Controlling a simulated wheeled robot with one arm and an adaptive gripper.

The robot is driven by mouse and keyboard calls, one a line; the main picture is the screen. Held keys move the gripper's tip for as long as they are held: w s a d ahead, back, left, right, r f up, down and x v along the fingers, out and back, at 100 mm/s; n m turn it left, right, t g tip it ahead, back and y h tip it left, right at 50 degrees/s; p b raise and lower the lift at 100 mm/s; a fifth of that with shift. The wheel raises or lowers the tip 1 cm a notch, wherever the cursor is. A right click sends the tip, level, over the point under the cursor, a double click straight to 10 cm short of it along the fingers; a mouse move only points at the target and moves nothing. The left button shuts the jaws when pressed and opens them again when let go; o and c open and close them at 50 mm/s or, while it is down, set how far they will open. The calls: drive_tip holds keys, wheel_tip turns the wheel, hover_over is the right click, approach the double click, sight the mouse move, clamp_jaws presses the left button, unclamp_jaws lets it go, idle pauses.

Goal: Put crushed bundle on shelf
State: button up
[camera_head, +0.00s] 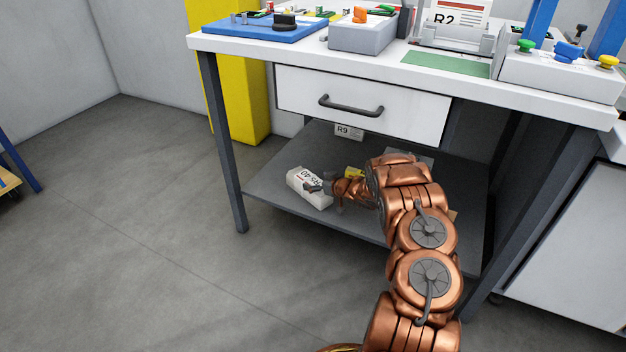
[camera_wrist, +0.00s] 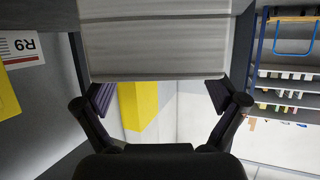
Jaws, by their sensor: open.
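A white bundle (camera_head: 306,188) with a printed label lies on the grey lower shelf (camera_head: 270,206) under the workbench, near the shelf's left front edge. In the wrist view the bundle (camera_wrist: 155,40) fills the top middle, with layered page edges showing. I cannot tell from these frames whether it is crushed. My gripper (camera_head: 323,187) is at the bundle's right end. In the wrist view my gripper (camera_wrist: 157,92) is open, with one finger near each side of the bundle's near edge. Whether the fingers touch it is hidden. My arm covers part of the shelf.
An R9 label (camera_head: 348,131) stands at the shelf's back. A small yellow thing (camera_head: 354,173) is beside my wrist. The drawer (camera_head: 360,103) hangs above, and a table leg (camera_head: 225,150) stands at left. A yellow post (camera_head: 235,80) is behind.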

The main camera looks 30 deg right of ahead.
drive_tip(key=p+v, duration=0.2)
drive_tip(key=v, duration=0.7)
drive_tip(key=shift+s+r+p, duration=0.15)
drive_tip(key=shift+s+p, duration=0.05)
drive_tip(key=shift+p, duration=0.1)
